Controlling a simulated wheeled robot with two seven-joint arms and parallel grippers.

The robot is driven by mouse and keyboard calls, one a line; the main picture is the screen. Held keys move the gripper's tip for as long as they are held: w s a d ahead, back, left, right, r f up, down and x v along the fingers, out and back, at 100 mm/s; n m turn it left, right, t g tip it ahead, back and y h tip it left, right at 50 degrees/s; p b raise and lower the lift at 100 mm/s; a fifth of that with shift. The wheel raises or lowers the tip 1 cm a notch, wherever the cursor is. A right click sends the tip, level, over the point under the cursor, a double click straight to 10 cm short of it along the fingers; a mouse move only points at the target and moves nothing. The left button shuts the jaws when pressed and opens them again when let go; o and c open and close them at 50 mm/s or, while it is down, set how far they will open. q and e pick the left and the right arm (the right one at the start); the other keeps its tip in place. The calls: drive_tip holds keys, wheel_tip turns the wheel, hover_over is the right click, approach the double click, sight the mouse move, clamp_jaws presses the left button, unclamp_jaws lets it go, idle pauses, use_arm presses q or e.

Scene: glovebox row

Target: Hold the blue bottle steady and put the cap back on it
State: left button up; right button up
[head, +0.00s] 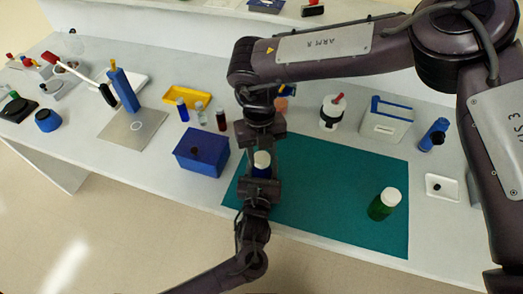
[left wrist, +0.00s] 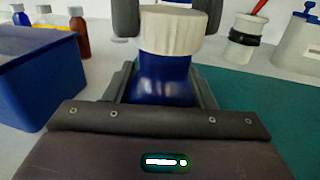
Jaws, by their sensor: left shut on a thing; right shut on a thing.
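The blue bottle (head: 262,171) stands upright near the left edge of the teal mat (head: 325,185), and it fills the middle of the left wrist view (left wrist: 162,82). The ribbed white cap (left wrist: 172,30) sits over its mouth and also shows in the head view (head: 262,158). I cannot tell whether it is screwed tight. My left gripper (head: 261,184) is shut around the bottle's body from the front. My right gripper (head: 262,146) comes down from above, its fingers on either side of the cap. The bottle's lower part is hidden by my left gripper.
A green bottle with a white cap (head: 384,204) stands on the mat at the right. A dark blue box (head: 202,153) is close on the left. Small vials (head: 201,110) and a yellow tray (head: 187,94) are behind it. The mat's middle is clear.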

drive_tip(key=shift+f, duration=0.35)
